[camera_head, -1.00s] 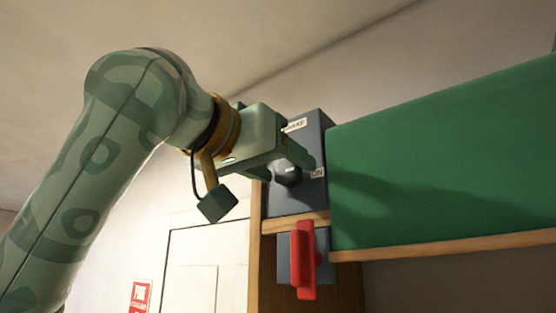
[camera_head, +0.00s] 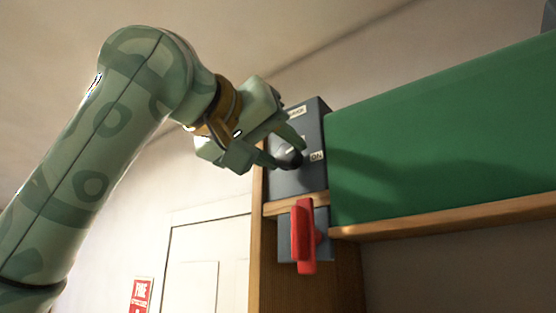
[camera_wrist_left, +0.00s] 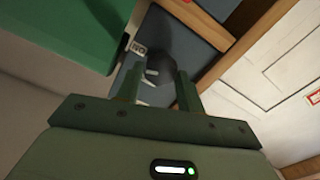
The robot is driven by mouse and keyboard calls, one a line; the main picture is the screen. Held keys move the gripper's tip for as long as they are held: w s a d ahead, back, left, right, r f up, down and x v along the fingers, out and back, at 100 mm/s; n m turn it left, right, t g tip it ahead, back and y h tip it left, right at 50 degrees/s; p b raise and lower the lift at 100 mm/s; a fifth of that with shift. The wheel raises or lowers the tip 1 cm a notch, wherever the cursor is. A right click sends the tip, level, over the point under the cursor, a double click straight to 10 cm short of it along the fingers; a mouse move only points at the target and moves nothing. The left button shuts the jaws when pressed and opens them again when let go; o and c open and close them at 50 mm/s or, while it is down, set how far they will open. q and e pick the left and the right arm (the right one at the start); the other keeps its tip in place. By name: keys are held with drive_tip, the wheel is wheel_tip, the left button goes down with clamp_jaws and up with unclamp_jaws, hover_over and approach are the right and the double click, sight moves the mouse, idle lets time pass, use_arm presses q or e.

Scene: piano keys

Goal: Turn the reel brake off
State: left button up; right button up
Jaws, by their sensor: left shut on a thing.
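In the left wrist view the knob (camera_wrist_left: 160,66) shows between the tips of the two fingers (camera_wrist_left: 160,84). The fingers partly hide the knob, and I cannot read its setting. My right gripper is not in view.
A red lever (camera_head: 304,236) on a second grey box hangs just below. A large green panel (camera_head: 440,135) with a wooden lower edge (camera_head: 450,216) stands close at the right. A white door (camera_head: 195,260) and a red fire sign (camera_head: 140,294) are behind.

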use_arm(q)
drive_tip(key=n+b, duration=0.2)
drive_tip(key=n, duration=0.1)
drive_tip(key=shift+f+n+b, duration=0.25)
drive_tip(key=shift+n+b, duration=0.15)
drive_tip(key=n+b, duration=0.2)
drive_tip(key=n, duration=0.1)
drive_tip(key=shift+w+n+b, duration=0.1)
drive_tip(key=shift+n+b, duration=0.2)
drive_tip(key=n+b, duration=0.2)
drive_tip(key=n, duration=0.1)
drive_tip(key=shift+n+b, duration=0.65)
drive_tip(key=shift+n, duration=1.15)
drive_tip(key=o, duration=1)
drive_tip(key=shift+w+a, duration=0.1)
drive_tip(key=shift+c, duration=0.2)
